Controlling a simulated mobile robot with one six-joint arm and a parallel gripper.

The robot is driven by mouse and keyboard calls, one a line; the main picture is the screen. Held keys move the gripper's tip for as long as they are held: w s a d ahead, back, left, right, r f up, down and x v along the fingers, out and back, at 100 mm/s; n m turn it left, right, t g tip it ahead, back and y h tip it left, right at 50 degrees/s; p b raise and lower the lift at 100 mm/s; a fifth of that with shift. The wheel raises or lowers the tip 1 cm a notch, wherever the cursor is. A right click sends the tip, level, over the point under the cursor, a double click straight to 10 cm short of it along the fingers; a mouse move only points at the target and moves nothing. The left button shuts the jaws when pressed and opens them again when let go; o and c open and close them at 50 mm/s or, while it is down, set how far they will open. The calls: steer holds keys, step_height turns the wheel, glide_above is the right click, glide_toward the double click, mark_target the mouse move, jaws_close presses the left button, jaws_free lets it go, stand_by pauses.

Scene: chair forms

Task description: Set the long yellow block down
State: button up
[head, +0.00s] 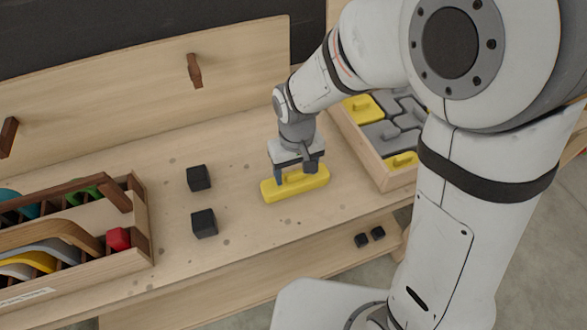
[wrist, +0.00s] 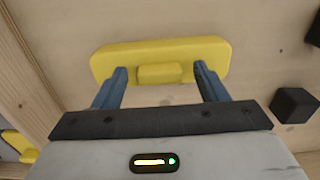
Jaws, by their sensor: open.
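The long yellow block (head: 311,186) lies flat on the wooden bench top, with a small raised grip on its upper face. In the wrist view the block (wrist: 205,48) lies across the picture, its raised grip (wrist: 160,73) in the middle. My gripper (head: 295,178) is right above the block. In the wrist view its two blue fingers (wrist: 160,75) stand apart on either side of the grip, with visible gaps to it. The gripper is open. Part of the block is hidden behind the fingers.
A wooden tray (head: 375,172) with grey and yellow pieces stands right of the block. Two black cubes (head: 199,178) (head: 204,223) sit to the left. A wooden rack (head: 143,225) of coloured arches stands further left. Bare bench lies between cubes and block.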

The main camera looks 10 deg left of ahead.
mark_target(296, 174)
step_height(296, 174, up, 12)
steer(key=shift+r, duration=0.2)
steer(key=s+d+m+t, duration=0.1)
steer(key=s+d+m, duration=0.2)
steer(key=d, duration=0.8)
steer(key=s+d+r+m+t, duration=0.1)
steer(key=s+d+m+t, duration=0.1)
steer(key=d, duration=1)
steer(key=s+m, duration=0.1)
steer(key=s, duration=0.1)
steer(key=shift+s+r, duration=0.25)
steer(key=shift+s, duration=0.05)
